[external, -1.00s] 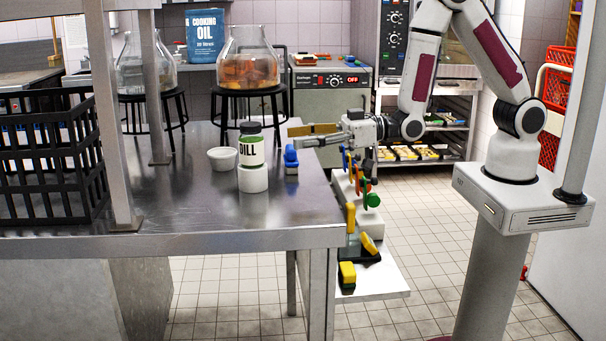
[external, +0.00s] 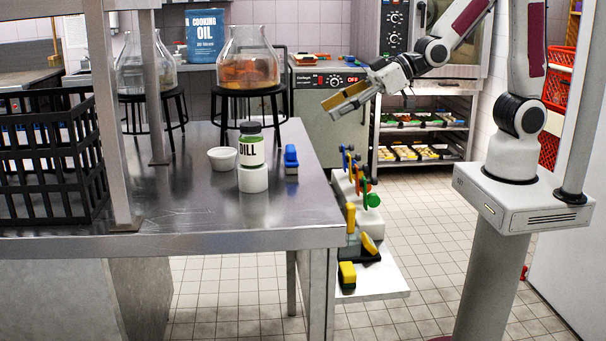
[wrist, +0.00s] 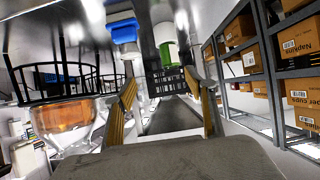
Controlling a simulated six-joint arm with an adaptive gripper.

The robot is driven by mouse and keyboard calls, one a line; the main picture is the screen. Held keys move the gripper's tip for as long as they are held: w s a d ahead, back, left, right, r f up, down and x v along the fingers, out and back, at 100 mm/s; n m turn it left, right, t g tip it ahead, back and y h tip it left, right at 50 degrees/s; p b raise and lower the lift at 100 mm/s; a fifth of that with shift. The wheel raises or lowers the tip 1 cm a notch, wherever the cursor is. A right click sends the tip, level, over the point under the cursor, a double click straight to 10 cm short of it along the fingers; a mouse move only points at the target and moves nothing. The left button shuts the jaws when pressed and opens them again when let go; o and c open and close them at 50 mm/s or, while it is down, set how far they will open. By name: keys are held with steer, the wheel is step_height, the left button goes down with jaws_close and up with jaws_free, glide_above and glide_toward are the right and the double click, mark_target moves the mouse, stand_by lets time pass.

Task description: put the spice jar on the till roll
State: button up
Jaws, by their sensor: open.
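The spice jar (external: 251,150), with a dark lid, green bands and a "DILL" label, stands upright on top of the white till roll (external: 253,180) on the steel table. The jar's green part (wrist: 171,54) also shows in the wrist view, with the white roll (wrist: 163,33) beside it. My gripper (external: 347,100) is open and empty, raised off the table's right side, well clear of the jar. Its two yellowish fingers (wrist: 166,100) stand apart in the wrist view with nothing between them.
A white bowl (external: 222,159) stands left of the jar and a blue object (external: 291,158) right of it. A black crate (external: 50,160) is at the left. A rack of coloured utensils (external: 360,185) lies beyond the table's right edge. The front tabletop is clear.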

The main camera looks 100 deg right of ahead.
steer(key=s+r+g, duration=0.1)
steer(key=s+g, duration=0.2)
steer(key=s, duration=1.1)
steer(key=s+d+r+g, duration=0.1)
steer(key=s+g, duration=0.2)
steer(key=s, duration=1.2)
steer(key=shift+d+r+g, duration=0.2)
steer(key=shift+r+g, duration=0.1)
steer(key=shift+r, duration=0.1)
